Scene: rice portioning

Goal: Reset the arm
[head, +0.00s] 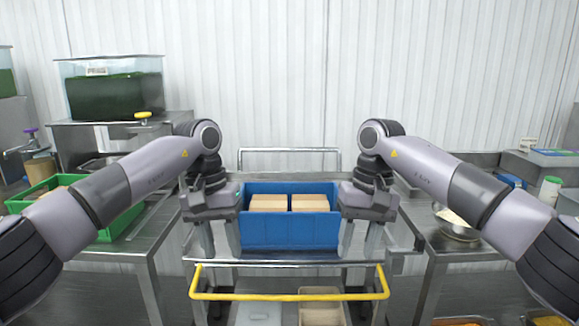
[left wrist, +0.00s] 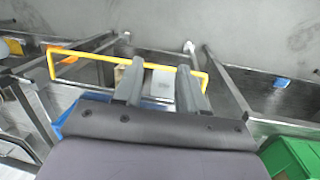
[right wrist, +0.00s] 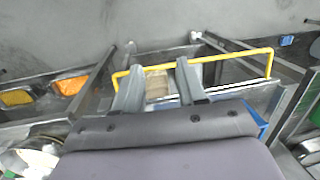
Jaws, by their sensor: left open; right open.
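My left gripper (head: 220,240) hangs pointing down just left of the blue crate, above the cart. Its fingers are apart and empty, as the left wrist view (left wrist: 158,88) also shows. My right gripper (head: 360,240) hangs pointing down just right of the crate. Its fingers are apart with nothing between them in the right wrist view (right wrist: 156,85). Both arms are raised and bent in nearly mirrored poses. The grippers partly hide the sides of the cart.
A blue crate (head: 290,232) holding cardboard boxes (head: 268,203) stands on a metal cart with a yellow handle (head: 290,297). A green crate (head: 120,226) is on the left table. A metal bowl (head: 456,226) is on the right table. A clear tank (head: 110,90) stands back left.

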